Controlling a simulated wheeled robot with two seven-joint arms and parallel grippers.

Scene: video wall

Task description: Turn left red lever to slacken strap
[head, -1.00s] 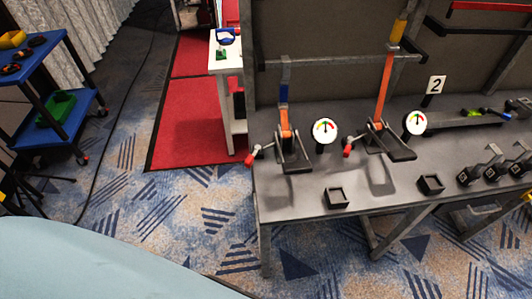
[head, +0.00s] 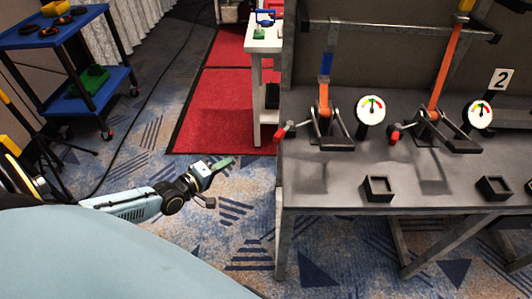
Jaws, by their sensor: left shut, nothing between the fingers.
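The left red lever (head: 281,136) sticks out at the left side of the left ratchet (head: 328,126), near the left end of the grey bench. An orange strap (head: 323,98) with a blue part (head: 327,64) above it runs up from this ratchet. A gauge (head: 371,109) with a coloured dial stands just right of it. My left gripper (head: 222,164) is shut and empty, left of the bench and lower in the picture than the lever, clear of it. My right gripper is out of view.
A second red lever (head: 394,135) and orange strap (head: 447,68) are further right, with another gauge (head: 479,115). Small black boxes (head: 379,189) sit at the bench's (head: 335,184) front. A blue cart (head: 92,85) stands at the far left. Carpet is free between.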

